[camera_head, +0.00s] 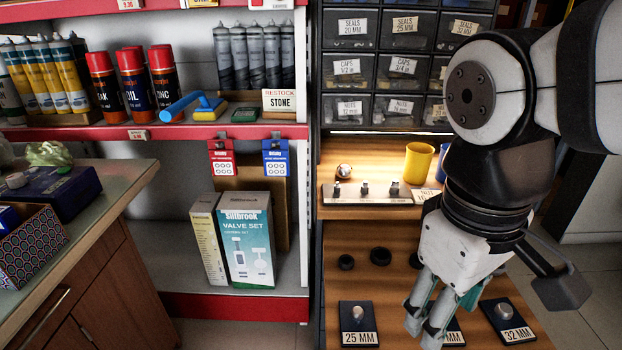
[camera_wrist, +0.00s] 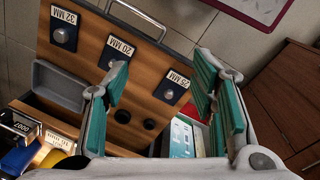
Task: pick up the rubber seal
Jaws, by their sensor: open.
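Black rubber seals lie on a wooden surface (camera_head: 340,290). In the head view one is at the left (camera_head: 346,262), a larger one is in the middle (camera_head: 380,256), and a third (camera_head: 415,260) is partly hidden by my gripper. Two show between the fingers in the wrist view, a left one (camera_wrist: 122,116) and a right one (camera_wrist: 150,124). My gripper (camera_head: 425,328) is open and empty above the wooden surface, pointing down. In the wrist view its green-padded fingers (camera_wrist: 160,78) are wide apart, with no seal touching them.
Dark size plates marked 25 MM (camera_head: 358,325) and 32 MM (camera_head: 508,320) lie near the front; the 20 MM plate (camera_wrist: 115,50) is between them. Behind are a fittings stand (camera_head: 360,194) and a yellow cup (camera_head: 419,162). A Valve Set box (camera_head: 247,245) stands on the left shelf.

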